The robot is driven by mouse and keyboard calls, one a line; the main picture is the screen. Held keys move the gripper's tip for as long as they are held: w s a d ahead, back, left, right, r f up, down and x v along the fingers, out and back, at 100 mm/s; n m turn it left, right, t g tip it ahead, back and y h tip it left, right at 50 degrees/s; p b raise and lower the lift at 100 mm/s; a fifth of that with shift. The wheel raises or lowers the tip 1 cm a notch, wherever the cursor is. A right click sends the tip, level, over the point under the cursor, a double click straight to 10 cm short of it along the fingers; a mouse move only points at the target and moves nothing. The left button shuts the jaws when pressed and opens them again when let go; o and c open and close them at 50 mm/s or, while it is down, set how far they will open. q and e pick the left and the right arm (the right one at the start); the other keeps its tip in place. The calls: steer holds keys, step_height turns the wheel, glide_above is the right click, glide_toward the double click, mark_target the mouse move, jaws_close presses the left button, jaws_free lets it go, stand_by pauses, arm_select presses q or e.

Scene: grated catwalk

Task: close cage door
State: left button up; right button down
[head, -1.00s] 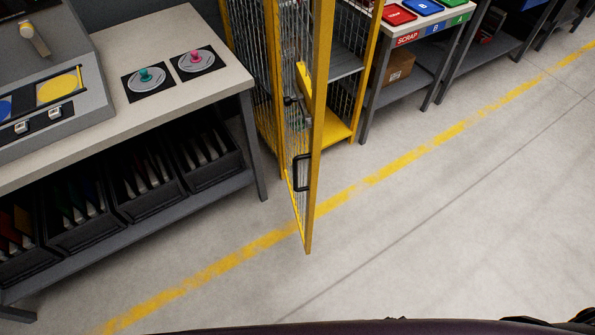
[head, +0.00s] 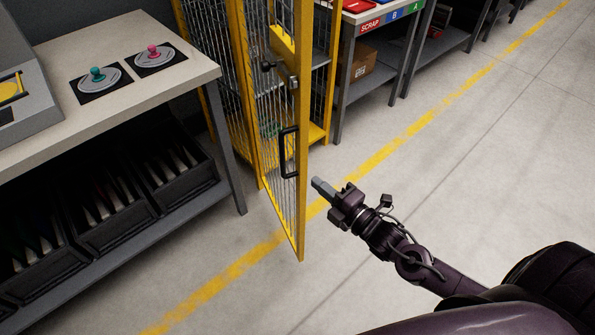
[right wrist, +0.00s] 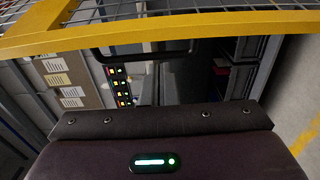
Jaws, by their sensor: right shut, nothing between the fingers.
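The yellow-framed mesh cage door (head: 303,150) stands open in the head view, swung out toward me from the yellow cage (head: 243,90). It has a black pull handle (head: 289,152) and a dark latch (head: 279,71) above it. My right gripper (head: 322,188) is shut and empty, just right of the door's free edge and a little below the handle, with a gap showing in the picture. In the right wrist view the yellow door frame (right wrist: 160,30) crosses the top, with the black handle (right wrist: 145,52) below it. My left gripper is not in view.
A workbench (head: 130,90) with dark bins (head: 170,175) beneath stands left of the door. A table with coloured trays (head: 362,5) and a cardboard box (head: 362,62) below stands behind right. The floor right of the door is clear, crossed by a yellow line (head: 385,150).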

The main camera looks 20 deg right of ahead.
mark_target(300, 169)
steer(key=x, duration=0.7)
steer(key=shift+w, duration=0.2)
steer(key=shift+d, duration=0.1)
